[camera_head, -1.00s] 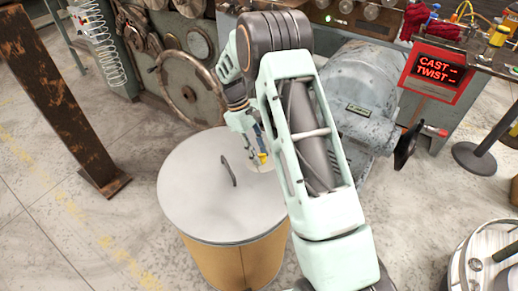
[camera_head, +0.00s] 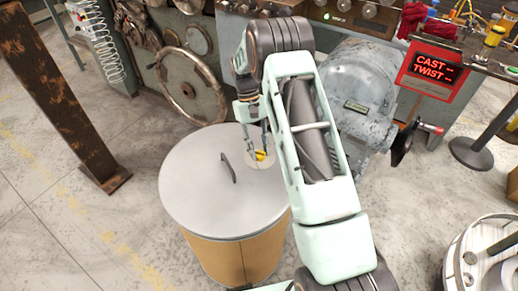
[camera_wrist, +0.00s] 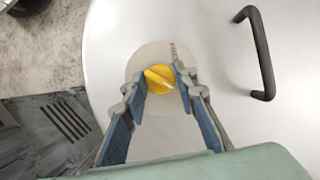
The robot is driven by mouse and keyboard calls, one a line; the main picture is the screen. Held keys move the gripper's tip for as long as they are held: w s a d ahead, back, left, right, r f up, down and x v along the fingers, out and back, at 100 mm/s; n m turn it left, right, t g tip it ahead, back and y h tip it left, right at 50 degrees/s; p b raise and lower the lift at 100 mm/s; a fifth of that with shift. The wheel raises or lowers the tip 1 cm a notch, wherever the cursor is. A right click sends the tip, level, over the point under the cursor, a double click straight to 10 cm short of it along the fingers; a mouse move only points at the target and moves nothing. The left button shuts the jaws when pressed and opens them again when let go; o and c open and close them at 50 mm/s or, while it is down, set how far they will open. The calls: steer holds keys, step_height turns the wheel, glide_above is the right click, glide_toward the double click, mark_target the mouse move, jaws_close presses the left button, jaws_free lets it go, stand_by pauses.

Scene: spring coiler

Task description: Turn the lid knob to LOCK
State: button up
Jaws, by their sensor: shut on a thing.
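The lid knob (camera_wrist: 158,79) is small, round and yellow with a pale line across its face. It sits on a light round plate (camera_wrist: 138,68) on the grey drum lid (camera_head: 195,185). In the head view the knob (camera_head: 261,156) shows near the lid's right edge, partly hidden. My gripper (camera_wrist: 160,83) has its two blue-lined fingers on opposite sides of the knob and is shut on it. A small dark marking shows on the plate at its upper right in the wrist view, too small to read.
A dark arched handle (camera_head: 228,168) stands up from the lid left of the knob. A tan drum (camera_head: 240,262) carries the lid. A machine with a handwheel (camera_head: 190,90) stands behind, and a rusty post (camera_head: 60,95) at left. A red-lit sign (camera_head: 437,72) reads "CAST --" and "TWIST --".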

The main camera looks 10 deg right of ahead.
stand_by(0.3)
steer(key=o, duration=1.1)
steer(key=shift+r, duration=0.1)
steer(key=v, duration=1.1)
steer(key=shift+w+r, duration=0.2)
steer(key=shift+r, duration=0.2)
